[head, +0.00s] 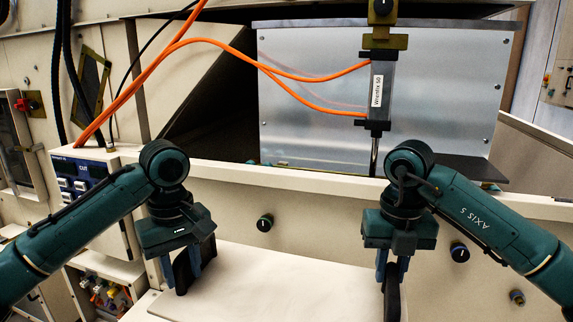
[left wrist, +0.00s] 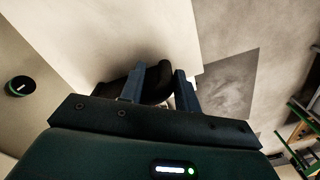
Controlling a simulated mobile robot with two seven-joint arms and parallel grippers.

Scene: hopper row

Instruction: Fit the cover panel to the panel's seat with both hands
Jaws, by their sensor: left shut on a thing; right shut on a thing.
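The cover panel (head: 275,285) is a flat, cream-white sheet low in the middle of the head view, in front of the cream machine wall (head: 330,222). It carries two black handles. My left gripper (head: 188,268) is shut on its left handle (head: 182,274), which also shows between the fingers in the left wrist view (left wrist: 158,80). My right gripper (head: 392,272) is shut on the right handle (head: 392,300). The panel's lower part is out of the head view. I cannot clearly make out the panel's seat or whether the panel touches it.
Dark knobs stand out from the wall at centre (head: 265,222) and right (head: 459,251). Above are a metal plate (head: 300,110), an upright cylinder (head: 378,95) and orange hoses (head: 230,48). A control box (head: 88,185) stands at the left.

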